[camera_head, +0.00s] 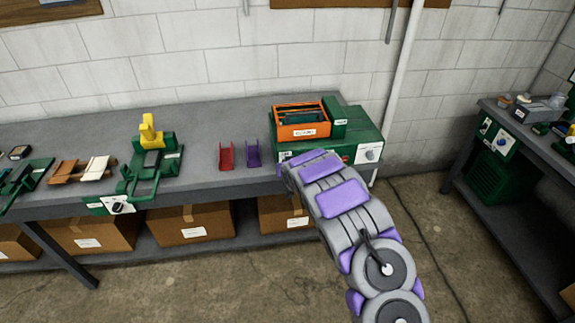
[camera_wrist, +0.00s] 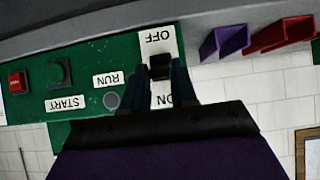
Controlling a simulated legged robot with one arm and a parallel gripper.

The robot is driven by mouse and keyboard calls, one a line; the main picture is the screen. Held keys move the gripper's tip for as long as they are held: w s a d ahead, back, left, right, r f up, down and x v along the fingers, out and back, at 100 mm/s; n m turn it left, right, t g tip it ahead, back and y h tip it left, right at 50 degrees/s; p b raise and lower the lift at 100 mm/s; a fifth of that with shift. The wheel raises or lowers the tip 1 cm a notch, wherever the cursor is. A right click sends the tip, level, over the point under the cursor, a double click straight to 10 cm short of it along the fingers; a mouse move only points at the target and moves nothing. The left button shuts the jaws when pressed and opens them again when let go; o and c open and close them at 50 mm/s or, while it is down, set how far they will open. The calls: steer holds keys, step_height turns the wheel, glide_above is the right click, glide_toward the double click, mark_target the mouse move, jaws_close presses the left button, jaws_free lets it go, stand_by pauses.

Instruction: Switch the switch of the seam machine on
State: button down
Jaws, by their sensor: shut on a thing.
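The switch (camera_wrist: 160,66) is a black lever on a white plate in the wrist view, with OFF above it and ON below it in this upside-down picture. The lever sits between the two labels; I cannot tell for sure which way it is set. My gripper (camera_wrist: 160,80) is shut on the lever, one dark finger on each side. The green machine (camera_head: 358,133) stands at the right end of the long bench in the head view. My arm covers the lower left of its front there, hiding the switch and my fingers.
An orange box (camera_head: 303,131) sits on the machine. Red (camera_head: 226,155) and purple (camera_head: 253,153) channels stand left of it. Floor at right is clear.

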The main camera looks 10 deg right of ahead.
steer(key=shift+w+r+g+p, duration=0.2)
steer(key=shift+r+g+p, duration=0.1)
steer(key=shift+r, duration=0.1)
steer(key=c, duration=0.9)
jaws_free()
steer(key=shift+a+f, duration=0.1)
steer(key=shift+f, duration=0.05)
steer(key=p+v, duration=0.7)
steer(key=v, duration=1)
steer(key=shift+s, duration=0.1)
